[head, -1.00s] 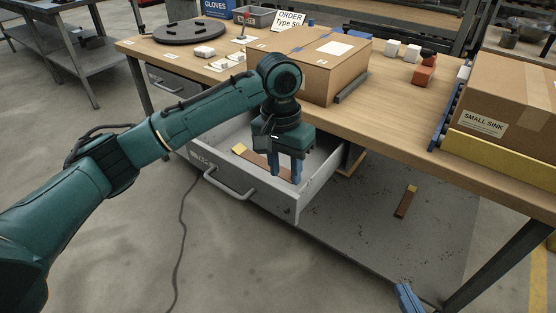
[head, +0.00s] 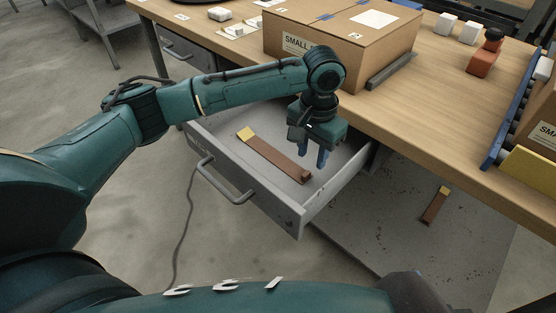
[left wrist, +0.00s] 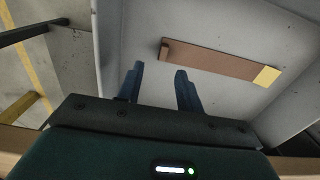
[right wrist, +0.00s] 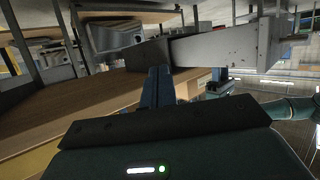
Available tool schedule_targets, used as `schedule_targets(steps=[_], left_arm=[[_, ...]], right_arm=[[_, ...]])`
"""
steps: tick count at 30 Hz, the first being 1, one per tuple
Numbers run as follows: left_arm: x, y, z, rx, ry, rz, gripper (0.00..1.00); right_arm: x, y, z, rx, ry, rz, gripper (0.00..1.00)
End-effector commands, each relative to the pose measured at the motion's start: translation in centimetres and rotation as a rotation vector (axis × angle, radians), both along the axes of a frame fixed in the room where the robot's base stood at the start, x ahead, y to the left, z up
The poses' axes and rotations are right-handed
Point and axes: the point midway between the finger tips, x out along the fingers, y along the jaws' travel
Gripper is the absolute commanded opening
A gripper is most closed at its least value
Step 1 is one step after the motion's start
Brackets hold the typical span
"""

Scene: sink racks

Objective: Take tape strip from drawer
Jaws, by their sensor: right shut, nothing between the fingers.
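The tape strip (head: 275,158), brown with a yellow end, lies flat on the floor of the open grey drawer (head: 285,212). The strip also shows in the left wrist view (left wrist: 220,62), beyond the fingertips and apart from them. My left gripper (head: 313,158) points down over the right part of the drawer, near the strip's brown end. Its blue fingers are apart with nothing between them in the left wrist view (left wrist: 159,70). My right gripper (right wrist: 158,70) is shut and empty; its fingers show only in the right wrist view.
A second brown strip with a yellow end (head: 434,207) lies on the grey surface under the table. A cardboard box (head: 342,45) stands on the wooden tabletop (head: 425,98) behind my left gripper. The drawer's handle (head: 225,185) sticks out in front. A cable hangs below.

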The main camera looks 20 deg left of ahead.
Motion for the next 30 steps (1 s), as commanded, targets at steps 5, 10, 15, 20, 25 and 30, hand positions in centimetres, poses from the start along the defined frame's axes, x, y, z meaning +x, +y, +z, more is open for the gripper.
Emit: schedule_targets(steps=[5,10,15,20,25,30], left_arm=[[-0.1,0.2,-1.3,0.001,0.0,0.001,0.36],[-0.5,0.7,-4.0,0.001,0.0,0.001,0.36],[-0.6,0.7,-5.6,0.001,-0.001,0.0,0.36],[-0.6,0.7,-5.8,0.001,-0.001,-0.001,0.36],[-0.6,0.7,-5.8,0.001,-0.001,-0.001,0.31],[-0.6,0.6,-5.7,0.0,-0.001,-0.001,0.18]], right_arm=[[0.1,0.1,-0.6,-0.009,-0.002,0.006,0.0],[0.6,0.3,-1.1,-0.018,-0.062,0.014,0.0],[0.9,0.4,-0.8,-0.015,-0.115,0.015,0.0],[0.9,0.4,-0.6,-0.014,-0.124,0.015,0.0],[0.9,0.4,-0.6,-0.014,-0.124,0.015,0.0],[0.9,0.4,-0.6,-0.013,-0.122,0.015,0.0]])
